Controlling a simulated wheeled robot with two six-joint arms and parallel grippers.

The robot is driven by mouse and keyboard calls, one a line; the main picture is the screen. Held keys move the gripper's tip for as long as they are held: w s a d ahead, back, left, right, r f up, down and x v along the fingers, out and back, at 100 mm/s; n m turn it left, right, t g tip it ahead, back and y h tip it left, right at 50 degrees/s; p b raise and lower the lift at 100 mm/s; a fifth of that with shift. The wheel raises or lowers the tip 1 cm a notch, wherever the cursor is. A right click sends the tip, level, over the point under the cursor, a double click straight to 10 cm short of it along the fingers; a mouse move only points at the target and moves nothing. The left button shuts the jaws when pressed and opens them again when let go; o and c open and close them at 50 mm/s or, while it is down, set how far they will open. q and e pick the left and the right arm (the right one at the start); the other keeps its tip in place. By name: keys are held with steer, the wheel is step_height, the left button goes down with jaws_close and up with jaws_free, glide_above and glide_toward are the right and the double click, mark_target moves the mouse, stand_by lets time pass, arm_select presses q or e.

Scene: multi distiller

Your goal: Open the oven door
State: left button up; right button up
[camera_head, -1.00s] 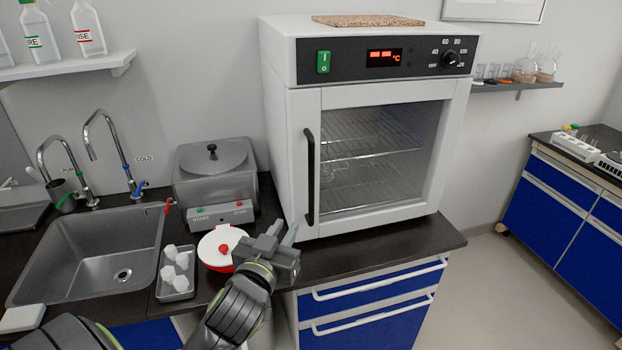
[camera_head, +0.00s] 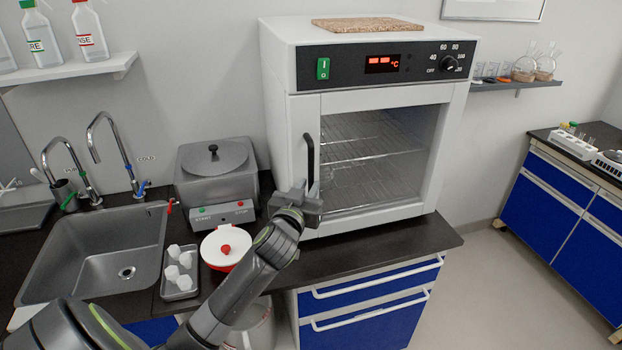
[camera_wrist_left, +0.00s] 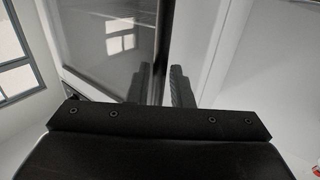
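The white oven (camera_head: 283,130) stands on the dark counter with its glass door (camera_head: 400,150) closed. The black vertical handle (camera_head: 310,150) is on the door's left side. My left gripper (camera_head: 309,187) is at the handle's lower end in the head view. In the left wrist view, the two fingers of my left gripper (camera_wrist_left: 161,80) stand apart, with the dark handle (camera_wrist_left: 161,50) between them. A gap seems to show beside the handle, so the gripper looks open around it. The handle's lower end is hidden by the gripper. My right gripper is not in view.
A red-and-white lidded dish (camera_head: 226,248), a tray of white pieces (camera_head: 180,285) and a steel bath (camera_head: 216,175) stand left of the oven. A sink (camera_head: 95,250) is farther left. Free floor (camera_head: 510,285) lies to the right.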

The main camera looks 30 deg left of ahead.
arm_select(q)
steer(key=shift+x, duration=1.4)
jaws_close()
